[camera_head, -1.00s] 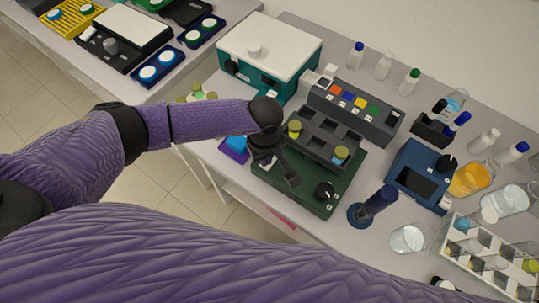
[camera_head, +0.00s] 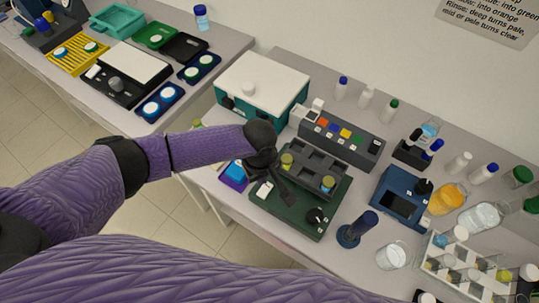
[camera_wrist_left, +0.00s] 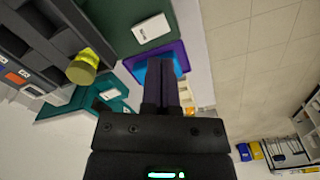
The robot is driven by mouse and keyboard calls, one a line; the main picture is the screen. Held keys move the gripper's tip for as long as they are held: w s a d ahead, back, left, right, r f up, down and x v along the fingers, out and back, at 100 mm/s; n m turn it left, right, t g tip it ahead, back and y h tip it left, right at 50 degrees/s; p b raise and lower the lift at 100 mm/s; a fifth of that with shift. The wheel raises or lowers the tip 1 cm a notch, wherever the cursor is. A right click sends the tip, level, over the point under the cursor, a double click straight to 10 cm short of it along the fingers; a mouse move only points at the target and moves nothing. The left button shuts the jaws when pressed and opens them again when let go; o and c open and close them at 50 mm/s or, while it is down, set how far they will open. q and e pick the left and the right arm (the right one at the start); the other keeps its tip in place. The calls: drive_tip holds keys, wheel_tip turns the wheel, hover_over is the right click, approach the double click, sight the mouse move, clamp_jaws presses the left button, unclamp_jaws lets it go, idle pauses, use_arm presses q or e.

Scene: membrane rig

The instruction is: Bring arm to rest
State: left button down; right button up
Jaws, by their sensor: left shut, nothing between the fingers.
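My left arm (camera_head: 205,150) reaches in from the left over the bench. A dark grey block with wells (camera_head: 318,165) stands on that plate and holds yellow-capped vials. In the left wrist view the closed fingers (camera_wrist_left: 168,72) show in front of a blue and purple tray (camera_wrist_left: 140,66), apparently above it. A yellow-capped vial (camera_wrist_left: 83,66) is left of the fingers there. I do not see my right gripper.
A teal box with a white lid (camera_head: 262,85) stands behind the plate. A dark blue upright holder (camera_head: 358,230), a blue device (camera_head: 400,195), beakers, bottles and a white vial rack (camera_head: 460,265) crowd the right. A second bench (camera_head: 215,45) is at upper left, with floor between.

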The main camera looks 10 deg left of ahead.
use_arm(q)
drive_tip(key=s+d+r+m+t+h, duration=0.1)
drive_tip(key=s+d+r+m+h, duration=0.3)
drive_tip(key=s+d+m, duration=0.4)
drive_tip(key=s+a+r+m+t+y, duration=0.1)
drive_tip(key=s+a+r+y, duration=0.15)
drive_tip(key=a, duration=0.35)
drive_tip(key=s+a+r+m+t+y, duration=0.1)
drive_tip(key=s+a+t, duration=0.15)
drive_tip(key=a, duration=0.45)
wheel_tip(320, 180, down, 28)
drive_tip(key=s+a+g+b, duration=0.1)
drive_tip(key=s+g+b, duration=0.15)
drive_tip(key=b, duration=0.85)
drive_tip(key=s+a+f+b, duration=0.1)
drive_tip(key=s+f+b, duration=0.4)
drive_tip(key=f, duration=0.6)
drive_tip(key=s+a+f+g+b, duration=0.1)
drive_tip(key=s+a+f+b, duration=0.1)
drive_tip(key=s+f+b, duration=0.3)
drive_tip(key=s+f, duration=0.4)
drive_tip(key=f, duration=0.2)
drive_tip(key=shift+m+y, duration=0.3)
drive_tip(key=shift+y, duration=0.05)
